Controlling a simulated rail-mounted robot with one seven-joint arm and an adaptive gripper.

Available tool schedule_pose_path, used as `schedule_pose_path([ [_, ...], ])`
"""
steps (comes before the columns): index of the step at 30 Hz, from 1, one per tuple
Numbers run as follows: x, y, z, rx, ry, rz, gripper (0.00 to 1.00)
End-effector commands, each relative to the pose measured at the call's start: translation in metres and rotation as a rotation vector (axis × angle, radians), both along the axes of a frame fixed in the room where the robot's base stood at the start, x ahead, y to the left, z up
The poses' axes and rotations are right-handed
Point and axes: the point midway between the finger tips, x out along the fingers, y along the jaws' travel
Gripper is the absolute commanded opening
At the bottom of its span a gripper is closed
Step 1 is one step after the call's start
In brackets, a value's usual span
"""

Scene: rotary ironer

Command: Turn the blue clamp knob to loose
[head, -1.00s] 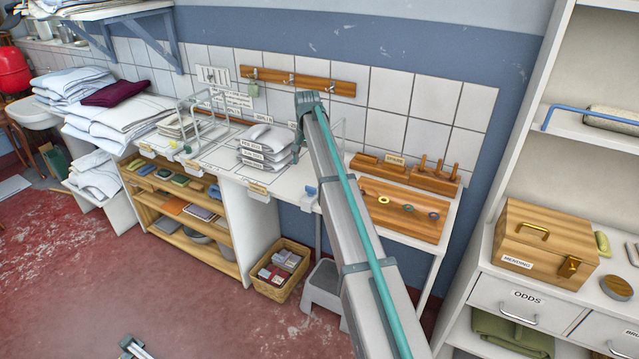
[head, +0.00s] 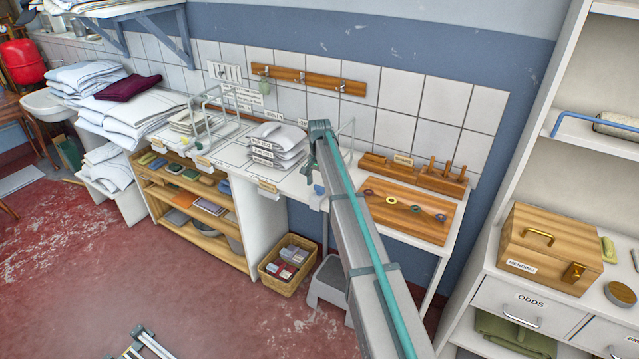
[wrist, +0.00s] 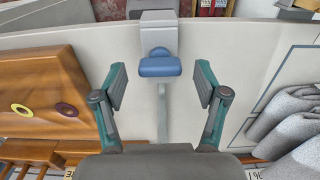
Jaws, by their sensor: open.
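The blue clamp knob (wrist: 160,64) shows in the wrist view on a pale grey clamp block (wrist: 158,30) at the table edge. My gripper (wrist: 161,85) is open, with one finger on each side of the knob's line. The fingers appear apart from the knob and nothing is between them in contact. In the head view the knob (head: 319,190) is a small blue spot at the front edge of the table, just left of my arm.
A wooden board with rings (head: 405,215) lies right of the clamp. Folded grey cloths (head: 275,145) lie to its left. A wire stand (head: 345,140) rises behind my arm. A basket (head: 288,265) and a grey step stool (head: 327,285) stand on the floor below.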

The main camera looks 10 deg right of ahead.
Motion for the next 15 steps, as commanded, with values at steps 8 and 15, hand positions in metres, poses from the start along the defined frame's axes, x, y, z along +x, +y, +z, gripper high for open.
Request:
schedule_pose_path([
  [8,0.0,0.0,-0.0089,-0.001,-0.001,0.0,0.73],
  [15,0.0,0.0,-0.0086,0.0,0.0,0.0,0.56],
])
